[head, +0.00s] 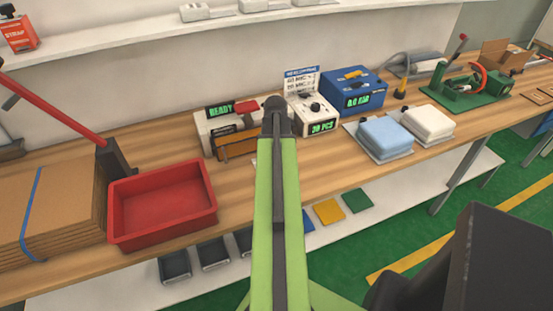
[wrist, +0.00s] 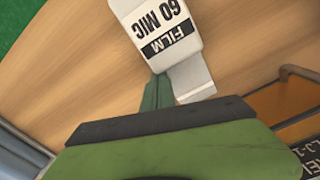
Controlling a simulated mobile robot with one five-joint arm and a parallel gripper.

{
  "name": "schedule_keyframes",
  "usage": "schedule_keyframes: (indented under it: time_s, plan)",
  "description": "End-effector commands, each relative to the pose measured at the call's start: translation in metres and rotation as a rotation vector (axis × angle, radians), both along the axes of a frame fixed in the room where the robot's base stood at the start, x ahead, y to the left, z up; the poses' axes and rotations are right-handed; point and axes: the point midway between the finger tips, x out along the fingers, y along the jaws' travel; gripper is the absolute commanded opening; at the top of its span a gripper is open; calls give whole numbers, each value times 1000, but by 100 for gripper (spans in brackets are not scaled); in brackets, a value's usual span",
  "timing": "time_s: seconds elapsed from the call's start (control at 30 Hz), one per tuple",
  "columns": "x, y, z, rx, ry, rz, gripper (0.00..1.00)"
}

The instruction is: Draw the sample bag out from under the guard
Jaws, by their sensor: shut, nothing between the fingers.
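A white sample bag (wrist: 165,32) printed "FILM 60 MIC" lies on the wooden bench at the top of the wrist view. A pale strip (wrist: 192,78) extends from its lower end. My gripper (wrist: 156,92) is shut and empty, its narrow dark green tip close beside the bag and strip; whether it touches them I cannot tell. The orange guard (wrist: 283,103) is to the right in the wrist view, apart from the visible bag. In the head view the guard (head: 237,145) fronts the white sealer (head: 203,127) with the "READY" display. My arm hides the gripper there.
A red tray (head: 163,204) and stacked cardboard (head: 50,212) are left on the bench (head: 330,180). A white counter box (head: 314,112), a blue box (head: 353,92) and blue and white folded stacks (head: 385,138) are to the right. Bare bench lies in front of the counter box.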

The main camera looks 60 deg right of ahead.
Motion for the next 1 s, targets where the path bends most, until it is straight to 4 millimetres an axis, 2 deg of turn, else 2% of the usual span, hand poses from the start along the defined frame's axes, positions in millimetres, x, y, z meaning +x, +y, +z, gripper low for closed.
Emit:
schedule_keyframes:
  time_s: [0.1, 0.3, 0.63, 0.77, 0.93, 1.0]
  plan:
    - [-1, 1, 0, 0, 0, 0, 0]
    - [-11, 16, 0, 0, 0, -1, 0]
    - [-9, 12, 0, 0, 0, -1, 0]
    - [-4, 3, 0, 0, 0, 1, 0]
    - [11, -24, -1, 0, 0, 3, 0]
    - [6, -20, 27, 1, 1, 1, 0]
